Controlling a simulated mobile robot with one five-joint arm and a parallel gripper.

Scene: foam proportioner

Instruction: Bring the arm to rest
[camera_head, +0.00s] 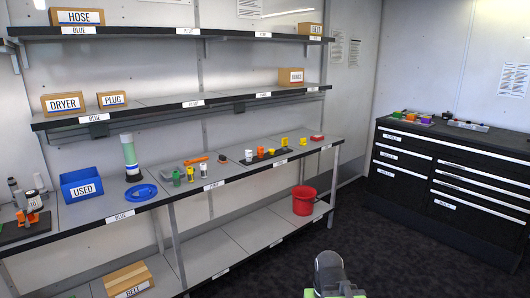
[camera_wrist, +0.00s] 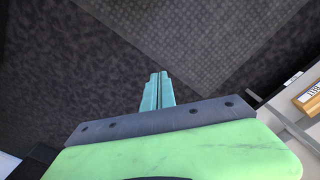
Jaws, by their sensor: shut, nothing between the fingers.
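My gripper (camera_wrist: 160,78) shows in the wrist view as two teal fingers lying close together. It is shut and empty, with dark carpet beyond the fingertips. In the head view only a small part of my own body shows at the bottom edge, and the gripper's fingers cannot be made out there.
A long shelf unit (camera_head: 205,185) holds a blue USED bin (camera_head: 83,190), a green-and-white cylinder (camera_head: 130,158) and small cups. A red bucket (camera_head: 303,203) stands on its lower shelf. A black drawer cabinet (camera_head: 450,175) stands at right. The carpet (camera_head: 375,245) between is clear.

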